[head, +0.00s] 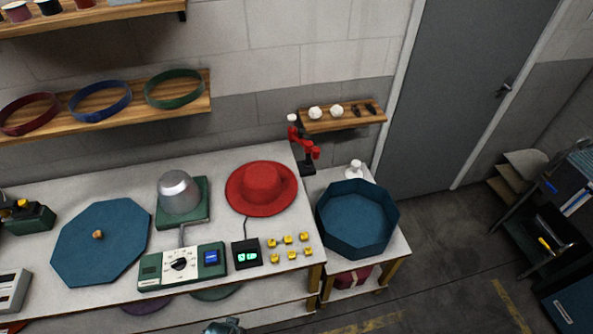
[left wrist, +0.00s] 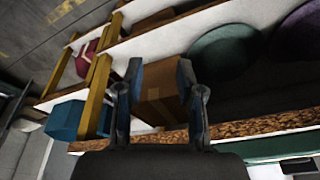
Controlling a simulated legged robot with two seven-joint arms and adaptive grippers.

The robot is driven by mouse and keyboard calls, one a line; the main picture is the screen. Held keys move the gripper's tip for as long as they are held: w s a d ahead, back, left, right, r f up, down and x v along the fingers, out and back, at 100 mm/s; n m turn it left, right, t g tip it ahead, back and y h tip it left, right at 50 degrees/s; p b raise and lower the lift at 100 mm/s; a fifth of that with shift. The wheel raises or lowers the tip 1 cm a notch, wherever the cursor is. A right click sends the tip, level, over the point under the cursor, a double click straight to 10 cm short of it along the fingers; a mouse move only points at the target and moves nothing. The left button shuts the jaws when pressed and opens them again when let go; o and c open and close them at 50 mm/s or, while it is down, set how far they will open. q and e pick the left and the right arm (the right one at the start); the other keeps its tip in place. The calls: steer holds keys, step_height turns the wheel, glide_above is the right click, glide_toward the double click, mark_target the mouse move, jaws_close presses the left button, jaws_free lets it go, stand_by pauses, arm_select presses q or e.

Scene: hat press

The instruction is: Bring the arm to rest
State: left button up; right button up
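My left gripper (left wrist: 158,65) shows in the left wrist view with its two fingers spread apart. A brown cardboard box (left wrist: 160,95) shows between the fingers; it looks to be beyond them, though contact is hard to judge. In the head view only a small dark part of my left gripper (head: 224,326) shows at the bottom edge, in front of the workbench (head: 120,195). My right gripper is in neither view.
A red hat (head: 262,188), metal hat form (head: 179,192), control box (head: 182,267) and several yellow pieces lie on the bench. A blue octagonal tub (head: 357,219) stands on the right side table. Open floor (head: 450,270) lies to the right.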

arm_select(q)
steer(key=s+f+g+b, duration=0.15)
steer(key=s+f, duration=0.25)
steer(key=f, duration=0.9)
steer(key=s+f+b, duration=0.2)
steer(key=s+f, duration=0.1)
steer(key=f, duration=1)
steer(key=s+a+f+b, duration=0.2)
steer(key=s+a+f, duration=0.1)
steer(key=s+f, duration=0.8)
steer(key=s, duration=0.3)
steer(key=shift+a+f+b, duration=0.2)
steer(key=shift+f+b, duration=0.15)
steer(key=shift+f, duration=0.05)
